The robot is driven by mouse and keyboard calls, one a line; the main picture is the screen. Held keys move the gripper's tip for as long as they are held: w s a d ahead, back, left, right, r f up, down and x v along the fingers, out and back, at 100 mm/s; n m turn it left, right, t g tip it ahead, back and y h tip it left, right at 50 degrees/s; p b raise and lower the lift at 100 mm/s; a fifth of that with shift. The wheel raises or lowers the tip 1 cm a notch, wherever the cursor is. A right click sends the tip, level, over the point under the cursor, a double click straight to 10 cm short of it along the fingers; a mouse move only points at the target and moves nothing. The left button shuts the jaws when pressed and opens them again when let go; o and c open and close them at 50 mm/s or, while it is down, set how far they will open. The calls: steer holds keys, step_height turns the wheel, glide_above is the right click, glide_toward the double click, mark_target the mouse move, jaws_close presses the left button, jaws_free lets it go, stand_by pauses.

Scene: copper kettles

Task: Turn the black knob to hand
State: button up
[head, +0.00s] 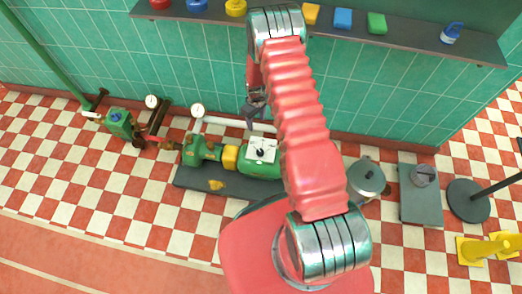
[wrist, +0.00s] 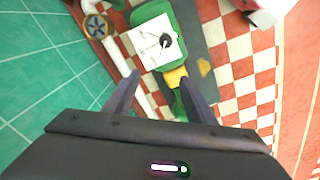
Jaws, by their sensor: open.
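The black knob (head: 262,152) sits on a white panel (head: 270,144) on top of the green motor housing (head: 247,167). In the wrist view the knob (wrist: 165,40) is a small dark shape on the white panel (wrist: 148,47), with thin dark marks beside it. I cannot read the marks or tell which one the knob points to. My gripper (wrist: 160,77) is open and empty, its two dark fingers spread. In the wrist view the knob lies beyond the fingertips, apart from them. In the head view my gripper (head: 255,107) hangs near the wall, behind the motor.
A yellow coupling (head: 230,158) joins the motor to a green pump (head: 202,150) on a dark base plate (head: 205,181). A white pipe (head: 228,121) runs behind. A lidded metal pot (head: 367,178) stands right. A shelf (head: 410,33) with coloured items is above.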

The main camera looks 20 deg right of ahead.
glide_above(260, 151)
step_height(260, 151, down, 9)
steer(key=shift+g, duration=0.3)
steer(key=shift+s+f, duration=0.1)
steer(key=shift+f, duration=0.05)
steer(key=shift+f, duration=0.1)
steer(key=shift+f, duration=6.75)
steer(key=c, duration=1)
steer(key=shift+d, duration=0.15)
steer(key=shift+c, duration=0.2)
